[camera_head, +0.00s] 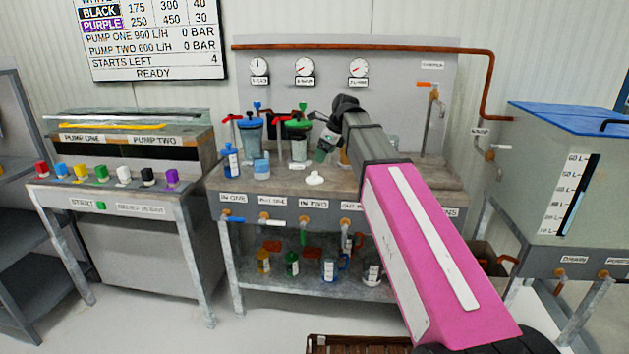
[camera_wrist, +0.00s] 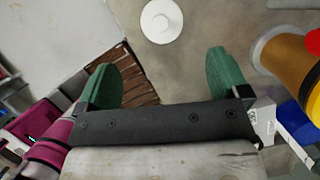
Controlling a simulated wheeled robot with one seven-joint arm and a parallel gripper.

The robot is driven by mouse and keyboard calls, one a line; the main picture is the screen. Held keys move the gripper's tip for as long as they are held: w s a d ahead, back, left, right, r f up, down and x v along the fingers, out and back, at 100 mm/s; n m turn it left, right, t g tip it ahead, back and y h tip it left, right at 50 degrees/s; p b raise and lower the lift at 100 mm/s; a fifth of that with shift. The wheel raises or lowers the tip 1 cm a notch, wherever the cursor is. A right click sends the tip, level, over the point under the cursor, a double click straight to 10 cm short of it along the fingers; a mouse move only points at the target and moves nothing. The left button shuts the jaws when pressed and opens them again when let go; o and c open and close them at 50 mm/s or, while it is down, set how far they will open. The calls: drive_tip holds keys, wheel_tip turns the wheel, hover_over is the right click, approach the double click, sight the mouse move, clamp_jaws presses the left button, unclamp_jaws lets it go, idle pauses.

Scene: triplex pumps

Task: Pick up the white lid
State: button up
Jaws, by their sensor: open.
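The white lid (camera_head: 314,178) is a small round disc with a raised knob, lying on the grey bench top near its front edge. In the wrist view the white lid (camera_wrist: 161,21) shows at the top, beyond and between my fingertips, and nothing touches it. My gripper (camera_wrist: 160,75) has two green fingers set wide apart with nothing between them. In the head view my gripper (camera_head: 326,146) is over the bench, behind and above the lid, partly hidden by my arm.
A blue-and-white container (camera_head: 261,168) and a blue bottle (camera_head: 231,160) stand left of the lid. Filter housings with blue (camera_head: 252,135) and green (camera_head: 298,138) tops stand behind. A yellow-brown cylinder (camera_wrist: 285,60) is close to my right finger. A brown crate (camera_head: 358,345) sits on the floor.

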sight(315, 172)
drive_tip(key=x, duration=0.9)
drive_tip(key=shift+w+a+f, duration=0.25)
drive_tip(key=shift+a+f, duration=0.05)
drive_tip(key=shift+a, duration=0.05)
drive_tip(key=c, duration=1)
